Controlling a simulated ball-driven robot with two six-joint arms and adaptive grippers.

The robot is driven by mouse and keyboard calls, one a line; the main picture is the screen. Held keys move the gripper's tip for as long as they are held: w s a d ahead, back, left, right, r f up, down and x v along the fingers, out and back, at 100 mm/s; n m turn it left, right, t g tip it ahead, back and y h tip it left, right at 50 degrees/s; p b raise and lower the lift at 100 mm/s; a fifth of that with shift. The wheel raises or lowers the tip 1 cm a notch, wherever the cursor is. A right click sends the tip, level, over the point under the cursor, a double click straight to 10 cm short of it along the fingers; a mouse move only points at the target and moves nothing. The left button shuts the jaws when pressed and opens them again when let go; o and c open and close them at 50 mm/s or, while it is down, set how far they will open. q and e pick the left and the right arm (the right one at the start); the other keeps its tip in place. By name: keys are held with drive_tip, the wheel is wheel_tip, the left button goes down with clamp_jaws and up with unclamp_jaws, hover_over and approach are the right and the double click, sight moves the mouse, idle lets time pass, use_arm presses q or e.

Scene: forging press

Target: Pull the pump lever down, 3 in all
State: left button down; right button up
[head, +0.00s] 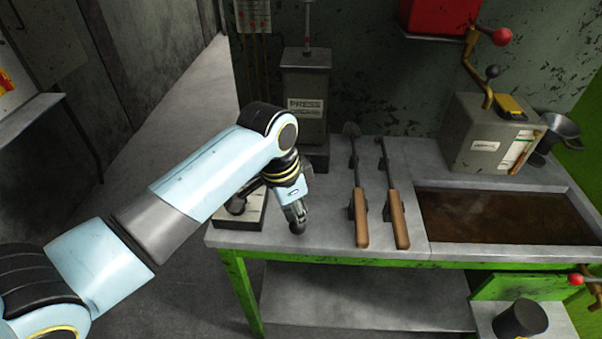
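My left arm reaches in from the left, and my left gripper (296,222) points down over the front left of the bench, beside the press. Its fingers are seen edge-on and bunched together, so I cannot tell whether they are open or shut, or hold anything. The grey press column (306,105), labelled PRESS, stands behind it. A small pale base (240,217) lies partly hidden under my arm. Which lever is the pump lever is not clear. My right gripper is not in view.
Two wooden-handled tools (362,217) (397,218) lie on the bench right of my gripper. A sunken tray of dark liquid (510,217) and a grey box (487,137) are farther right. Another red knob (576,279) and a dark cup (520,318) are lower right.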

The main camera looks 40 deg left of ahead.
use_arm(q)
drive_tip(key=r+p, duration=0.3)
drive_tip(key=shift+w+a+r, duration=0.2)
drive_tip(key=shift+w+r, duration=0.2)
drive_tip(key=shift+r, duration=0.2)
wheel_tip(320, 180, up, 7)
drive_tip(key=w, duration=0.1)
drive_tip(key=shift+a+f, duration=0.2)
drive_tip(key=shift+a, duration=0.15)
drive_tip(key=shift+s+d+f+b, duration=0.2)
drive_tip(key=shift+f+b, duration=0.1)
drive_tip(key=shift+f, duration=0.75)
drive_tip(key=shift+s+d+f+b, duration=0.1)
drive_tip(key=shift+s+f+b, duration=0.2)
drive_tip(key=shift+f, duration=0.8)
drive_tip(key=shift+s+d+f+b, duration=0.15)
drive_tip(key=shift+f+b, duration=0.15)
drive_tip(key=shift+f, duration=0.75)
drive_tip(key=shift+s+f, duration=0.1)
drive_tip(key=shift+f, duration=0.75)
drive_tip(key=shift+f+b, duration=0.1)
drive_tip(key=shift+b, duration=0.2)
